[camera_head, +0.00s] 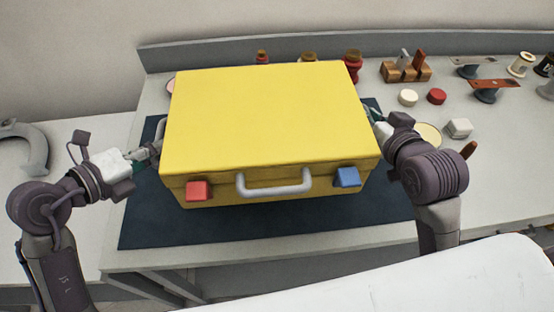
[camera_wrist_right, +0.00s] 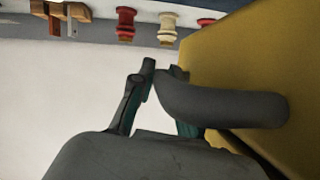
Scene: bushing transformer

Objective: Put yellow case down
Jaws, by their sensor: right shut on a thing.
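The yellow case (camera_head: 270,115) is level and closed, above a dark blue mat (camera_head: 150,222) on the table. Its front has a grey handle (camera_head: 274,186), a red latch (camera_head: 197,191) and a blue latch (camera_head: 346,177). My right gripper (camera_head: 372,118) is at the case's right side. In the right wrist view it is shut on the dark grey side handle (camera_wrist_right: 225,103), beside the yellow wall (camera_wrist_right: 245,55). My left gripper (camera_head: 150,153) is at the case's left side; its fingertips and any grip there are hard to make out. The case's underside is hidden.
Red and brown bushings (camera_head: 352,62) stand behind the case. A wooden rack (camera_head: 405,70), small round caps (camera_head: 408,97), a white block (camera_head: 459,128) and several stands (camera_head: 487,90) are on the right. A grey curved part (camera_head: 30,150) lies far left.

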